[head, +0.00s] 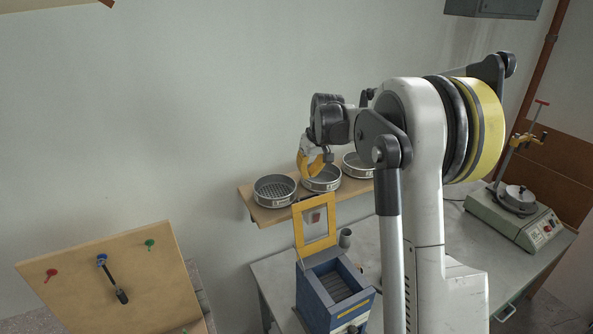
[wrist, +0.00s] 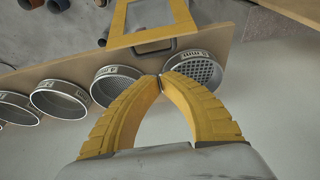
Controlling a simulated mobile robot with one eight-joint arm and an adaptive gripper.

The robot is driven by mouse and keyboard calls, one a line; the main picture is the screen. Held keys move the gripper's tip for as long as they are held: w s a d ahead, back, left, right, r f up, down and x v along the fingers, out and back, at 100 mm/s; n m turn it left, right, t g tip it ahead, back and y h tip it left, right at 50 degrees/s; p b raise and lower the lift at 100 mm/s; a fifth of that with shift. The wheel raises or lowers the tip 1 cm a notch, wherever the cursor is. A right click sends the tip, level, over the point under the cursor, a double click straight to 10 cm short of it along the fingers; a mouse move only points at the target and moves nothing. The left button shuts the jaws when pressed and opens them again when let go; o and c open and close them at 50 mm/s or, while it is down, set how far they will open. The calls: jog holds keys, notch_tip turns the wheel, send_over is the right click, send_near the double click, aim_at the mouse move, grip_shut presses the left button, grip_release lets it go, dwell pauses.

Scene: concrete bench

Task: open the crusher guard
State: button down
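The crusher (head: 338,318) is a blue box on the bench, its top uncovered with dark ribs inside. Its yellow-framed guard (head: 333,222) stands upright at the back of the box, raised off the opening. In the wrist view the guard (wrist: 124,42) is at the top, with a dark handle (wrist: 153,47) on its near edge. My gripper (head: 313,168) is above and behind the guard, near the shelf, apart from it. In the wrist view my gripper's yellow fingers (wrist: 160,77) meet at the tips with nothing seen between them.
A wooden shelf (head: 262,216) on the wall holds several round sieves (head: 275,190) close below my gripper. A small grey cup (head: 345,238) stands beside the crusher. A slanted wooden board (head: 150,270) is at the left.

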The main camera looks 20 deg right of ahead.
aim_at(315, 194)
jog(key=x, duration=0.3)
jog(key=p+x, duration=0.1)
jog(key=x, duration=0.3)
jog(key=d+p+x, duration=0.1)
jog(key=x, duration=0.2)
jog(key=shift+w+f, duration=0.1)
jog(key=shift+w, duration=0.35)
jog(key=shift+s, duration=0.15)
jog(key=s+t+b, duration=0.1)
jog(key=s, duration=0.1)
jog(key=s+r+t+b, duration=0.1)
jog(key=s+b, duration=0.1)
jog(key=s+r+t+b, duration=0.1)
jog(key=s+b, duration=0.1)
jog(key=shift+s, duration=0.1)
jog(key=shift+r, duration=0.25)
